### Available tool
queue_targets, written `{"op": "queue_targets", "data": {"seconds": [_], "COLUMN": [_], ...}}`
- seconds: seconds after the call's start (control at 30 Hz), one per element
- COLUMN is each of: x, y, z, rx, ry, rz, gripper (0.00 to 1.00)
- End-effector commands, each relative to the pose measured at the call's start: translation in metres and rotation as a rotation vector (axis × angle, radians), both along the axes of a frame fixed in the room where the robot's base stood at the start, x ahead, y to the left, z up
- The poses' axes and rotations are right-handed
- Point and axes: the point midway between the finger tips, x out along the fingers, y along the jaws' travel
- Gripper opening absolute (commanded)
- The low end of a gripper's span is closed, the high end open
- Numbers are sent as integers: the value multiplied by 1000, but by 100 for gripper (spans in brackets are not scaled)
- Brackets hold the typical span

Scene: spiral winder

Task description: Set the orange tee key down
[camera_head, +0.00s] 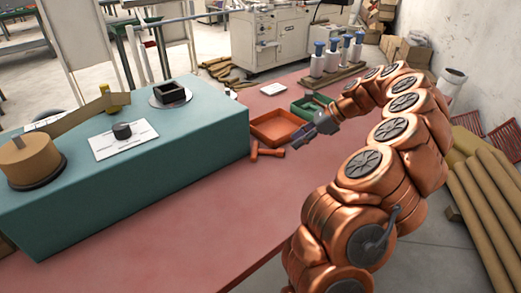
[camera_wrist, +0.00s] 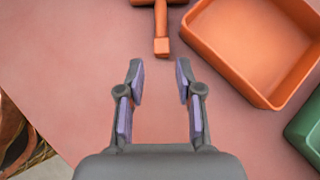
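The orange tee key (camera_head: 266,151) lies on the red table top, next to the teal machine block and in front of the orange tray. In the wrist view the tee key (camera_wrist: 161,30) lies at the top centre, its shaft pointing toward my gripper and its crossbar cut by the frame's top edge. My gripper (camera_wrist: 159,75) is open and empty, its two purple-padded fingers spread apart just short of the shaft's end. In the head view my gripper (camera_head: 302,138) is above the table, to the right of the tee key.
The orange tray (camera_head: 276,137) sits close beside the tee key, and a green tray (camera_head: 300,107) stands behind it. The teal block (camera_head: 190,150) borders the left. Several blue-topped white bottles (camera_head: 334,55) stand farther back. The front of the table is clear.

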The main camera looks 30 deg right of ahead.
Motion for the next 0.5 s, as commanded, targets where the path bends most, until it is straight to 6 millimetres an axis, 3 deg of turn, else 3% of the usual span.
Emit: {"op": "queue_targets", "data": {"seconds": [0.27,0.5], "x": [8,23], "y": [10,27], "z": [-15,-39], "rx": [2,3], "ry": [1,2], "rz": [2,6], "gripper": [35,35]}}
